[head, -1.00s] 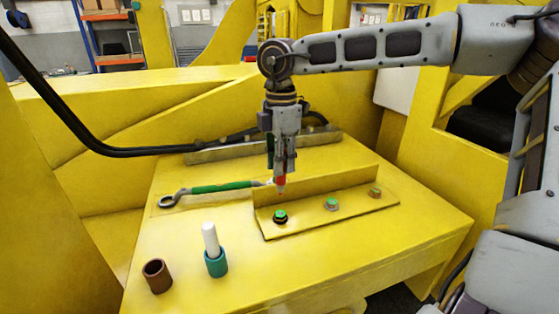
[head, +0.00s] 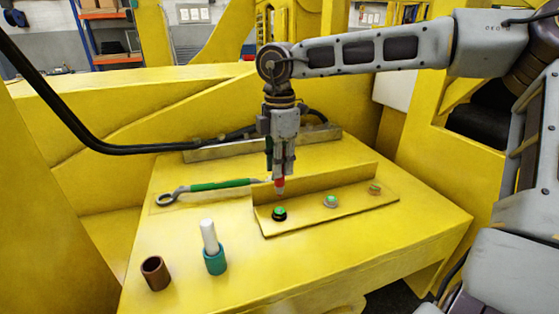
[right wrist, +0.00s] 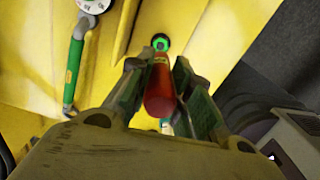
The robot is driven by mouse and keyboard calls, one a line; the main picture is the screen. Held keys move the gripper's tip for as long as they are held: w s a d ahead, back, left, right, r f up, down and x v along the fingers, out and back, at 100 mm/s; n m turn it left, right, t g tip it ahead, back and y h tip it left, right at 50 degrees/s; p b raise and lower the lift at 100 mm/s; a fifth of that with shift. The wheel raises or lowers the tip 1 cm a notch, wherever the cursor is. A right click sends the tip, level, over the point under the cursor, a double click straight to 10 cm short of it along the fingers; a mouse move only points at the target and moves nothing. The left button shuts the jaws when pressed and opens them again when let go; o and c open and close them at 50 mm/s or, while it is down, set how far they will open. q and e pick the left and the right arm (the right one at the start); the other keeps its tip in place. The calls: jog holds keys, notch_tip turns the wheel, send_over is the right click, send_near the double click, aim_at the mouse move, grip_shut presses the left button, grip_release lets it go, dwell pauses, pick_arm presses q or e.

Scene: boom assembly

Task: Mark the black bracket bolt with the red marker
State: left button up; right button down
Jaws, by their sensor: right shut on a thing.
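The black bracket bolt (head: 279,213) has a green top and stands at the left end of the yellow bracket (head: 310,216). A silver bolt (head: 331,201) and a brass-coloured bolt (head: 375,189) stand to its right. My right gripper (head: 279,172) points down and is shut on the red marker (head: 280,185), whose tip is above and apart from the black bolt. The right wrist view shows the red marker (right wrist: 160,92) between the fingers, with a green-topped black bolt (right wrist: 161,42) just beyond it. My left gripper is not in view.
A green-handled wrench (head: 215,186) lies left of the bracket. A teal holder with a white marker (head: 209,237) and an empty brown holder (head: 156,273) stand at the front left. The bracket's upright flange (head: 335,179) rises behind the bolts. The front right of the table is clear.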

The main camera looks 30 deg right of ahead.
aim_at(279, 184)
jog(key=shift+f+b, duration=0.6)
jog(key=shift+f, duration=1.1)
jog(key=shift+f+b, duration=0.75)
jog(key=shift+b, duration=0.1)
dwell(0.8)
jog(key=shift+r, duration=0.15)
dwell(0.3)
jog(key=shift+r+p, duration=1.15)
jog(key=shift+r, duration=1.75)
